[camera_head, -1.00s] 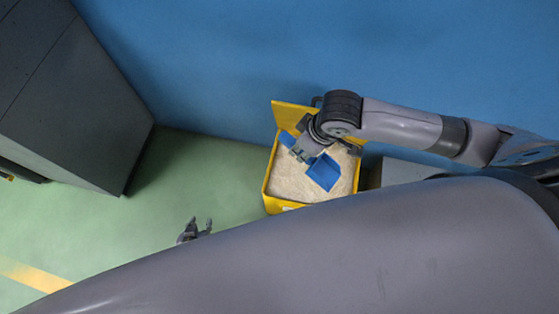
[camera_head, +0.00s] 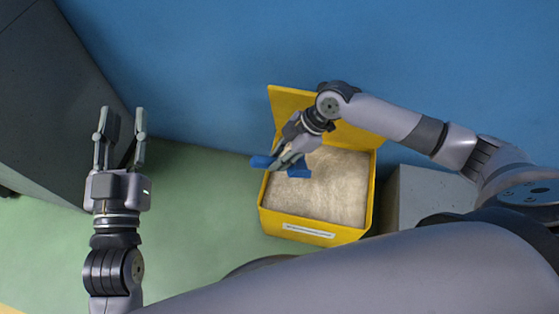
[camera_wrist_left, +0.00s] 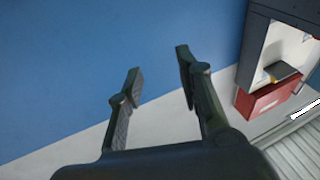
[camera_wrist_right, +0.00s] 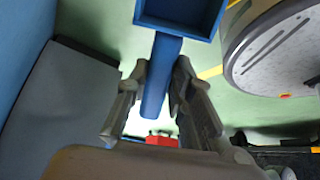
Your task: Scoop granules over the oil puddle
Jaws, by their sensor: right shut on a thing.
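A yellow bin (camera_head: 312,234) with its lid raised holds pale granules (camera_head: 325,190). My right gripper (camera_head: 280,165) is shut on the handle of a blue scoop (camera_head: 299,170), over the left part of the bin. In the right wrist view the scoop's handle (camera_wrist_right: 162,75) lies between the fingers (camera_wrist_right: 156,100), with the scoop's blue pan at the top. No oil puddle shows in these views.
A dark grey cabinet (camera_head: 40,100) stands at the left, near my left gripper. A blue wall (camera_head: 220,60) runs behind the bin. A grey box (camera_head: 420,198) stands right of the bin. Green floor (camera_head: 200,220) is clear between my left gripper and the bin.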

